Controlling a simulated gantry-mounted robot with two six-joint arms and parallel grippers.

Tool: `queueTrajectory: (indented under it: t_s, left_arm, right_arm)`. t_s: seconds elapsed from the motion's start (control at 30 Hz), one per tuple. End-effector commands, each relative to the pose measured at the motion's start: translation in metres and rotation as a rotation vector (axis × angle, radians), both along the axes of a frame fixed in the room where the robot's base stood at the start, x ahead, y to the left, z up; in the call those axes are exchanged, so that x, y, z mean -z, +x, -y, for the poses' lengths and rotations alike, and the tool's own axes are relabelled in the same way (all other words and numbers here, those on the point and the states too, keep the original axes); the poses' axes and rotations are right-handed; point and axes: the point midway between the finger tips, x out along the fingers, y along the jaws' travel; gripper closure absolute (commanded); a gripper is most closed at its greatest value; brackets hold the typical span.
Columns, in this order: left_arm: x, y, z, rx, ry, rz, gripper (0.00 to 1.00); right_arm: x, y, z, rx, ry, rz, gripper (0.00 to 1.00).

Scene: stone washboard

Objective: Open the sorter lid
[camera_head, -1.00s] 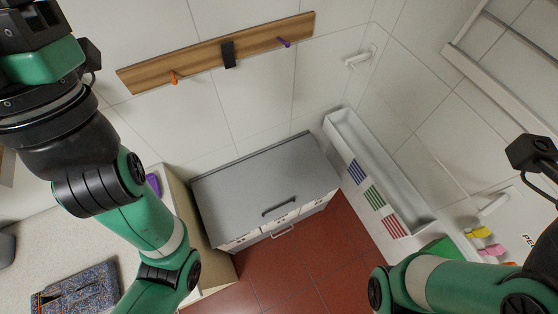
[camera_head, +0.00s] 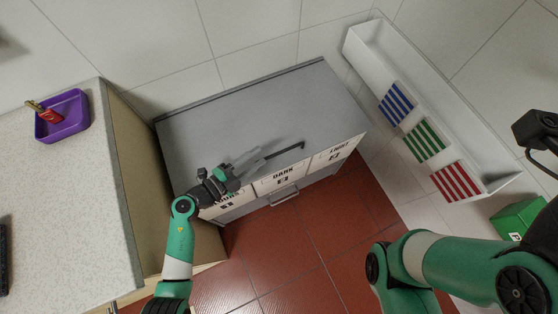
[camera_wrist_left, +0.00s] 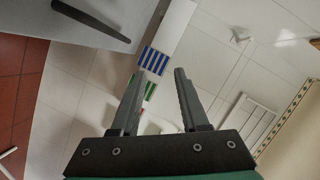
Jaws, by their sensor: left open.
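The sorter is a cabinet with a flat grey lid (camera_head: 230,110), and the lid is shut. A dark bar handle (camera_head: 290,150) lies near the lid's front edge. My left gripper (camera_head: 256,154) is over the front of the lid, close to the left end of the handle. In the left wrist view its two fingers (camera_wrist_left: 155,88) are apart with nothing between them. The handle (camera_wrist_left: 92,18) shows there at the upper left, outside the fingers. Whether the fingers touch the lid cannot be told.
Labelled bin fronts (camera_head: 280,178) and a lower pull bar (camera_head: 285,196) are below the lid. A counter (camera_head: 60,200) with a purple tray (camera_head: 82,112) stands left. A white trough (camera_head: 375,50) with striped panels and a green box (camera_head: 515,222) are at right.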

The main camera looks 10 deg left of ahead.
Motion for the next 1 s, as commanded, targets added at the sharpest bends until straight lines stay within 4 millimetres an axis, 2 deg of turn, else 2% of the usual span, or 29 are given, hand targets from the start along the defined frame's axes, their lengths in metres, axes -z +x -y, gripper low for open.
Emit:
queueTrajectory:
  t_s: [0.03, 0.1, 0.17, 0.4, 0.53, 0.8, 1.0]
  left_arm:
    - [0.045, -0.006, -0.003, -0.008, 0.000, -0.023, 0.55]
    - [0.069, -0.012, -0.006, -0.016, -0.003, -0.043, 0.55]
    - [0.081, -0.015, -0.008, -0.023, -0.005, -0.051, 0.55]
    - [0.082, -0.015, -0.009, -0.029, -0.006, -0.053, 0.55]
    - [0.087, -0.005, -0.002, -0.025, -0.006, -0.052, 0.55]
    - [0.103, 0.039, 0.034, -0.024, -0.006, -0.049, 0.55]
    - [0.108, 0.066, 0.054, -0.026, -0.007, -0.050, 0.55]
  right_arm:
    - [0.034, 0.000, 0.000, 0.000, 0.000, 0.000, 0.00]
    - [0.050, 0.000, 0.000, 0.000, 0.000, 0.000, 0.00]
    - [0.057, 0.000, 0.000, 0.000, 0.000, 0.000, 0.00]
    - [0.057, 0.000, 0.000, 0.000, 0.000, 0.001, 0.00]
    - [0.066, 0.000, 0.000, 0.000, 0.000, 0.001, 0.00]
    - [0.106, 0.000, 0.000, 0.000, 0.000, 0.000, 0.00]
    - [0.127, 0.000, 0.000, 0.000, 0.000, 0.000, 0.00]
